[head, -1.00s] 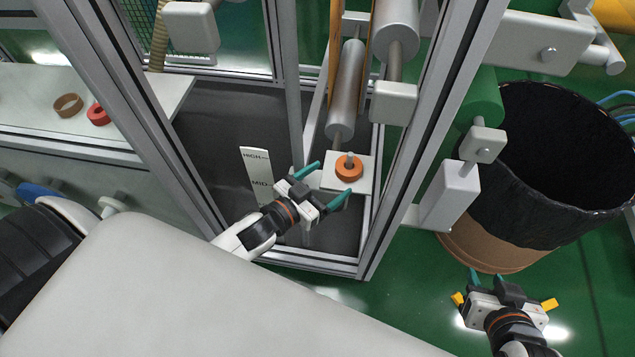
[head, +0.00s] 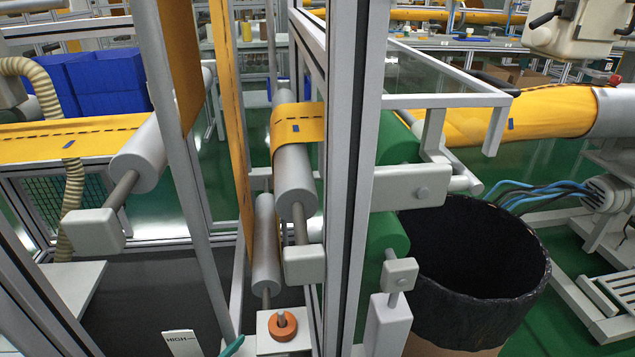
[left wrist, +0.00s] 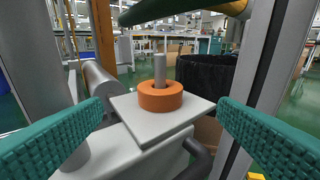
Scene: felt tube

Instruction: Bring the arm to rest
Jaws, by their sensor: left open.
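My left gripper (left wrist: 160,108) is open and empty, its two teal fingers at either side of the left wrist view. Ahead of it an orange ring (left wrist: 160,98) sits around a grey upright peg (left wrist: 160,68) on a pale square plate (left wrist: 155,128). I see no contact between the fingers and the ring. In the head view the same orange ring (head: 283,327) shows low in the middle, and only one teal fingertip (head: 232,346) of my left gripper shows at the bottom edge. My right gripper is out of the head view.
Frame posts (head: 350,180) and rollers (head: 292,180) carrying yellow felt (head: 299,124) stand close around the plate. A black-lined bin (head: 475,250) stands to the right. A white card marked HIGH (head: 180,343) is at lower left. Green floor shows beyond.

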